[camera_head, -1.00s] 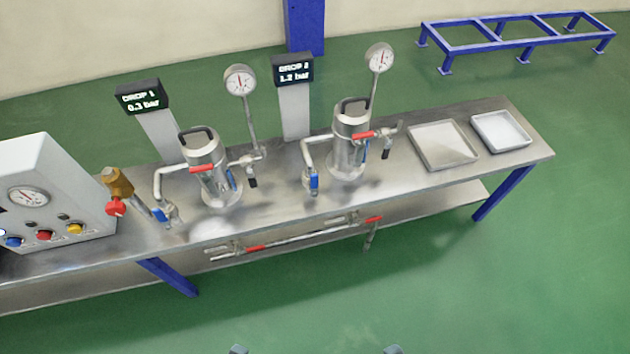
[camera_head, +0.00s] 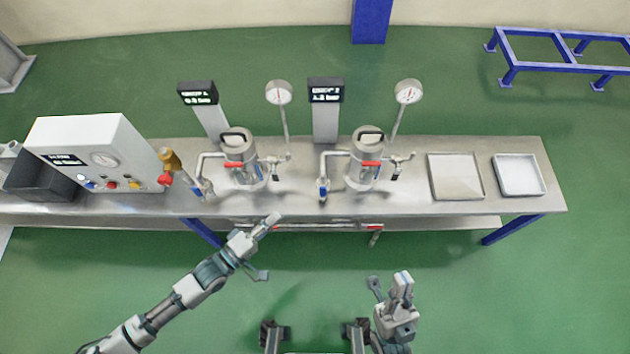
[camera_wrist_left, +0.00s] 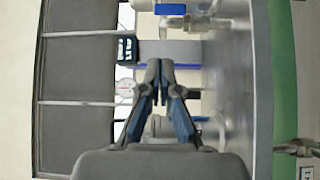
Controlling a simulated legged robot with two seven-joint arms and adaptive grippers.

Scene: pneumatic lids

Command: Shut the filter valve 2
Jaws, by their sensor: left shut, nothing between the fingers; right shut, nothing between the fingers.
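The second filter (camera_head: 362,172) is a steel canister with a black top handle, standing right of a similar first filter (camera_head: 243,172) on the steel bench. At its left, a pipe drops to a valve with a blue handle (camera_head: 323,189). A red lever (camera_head: 371,163) lies across its front, and a small outlet valve is at its right. I cannot read which is named filter valve 2. My left gripper (camera_head: 272,221) is shut and empty by the bench's front edge, below and left of the second filter. Its closed fingers (camera_wrist_left: 159,66) face a blue handle (camera_wrist_left: 169,9). My right gripper (camera_head: 403,280) is shut and empty before the bench.
Two gauges (camera_head: 279,92) and (camera_head: 408,92) and two display posts (camera_head: 325,90) rise behind the filters. A control box (camera_head: 90,150) stands left. Trays (camera_head: 457,190) lie on the right. A lower shelf with pipes and red levers sits under the bench front.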

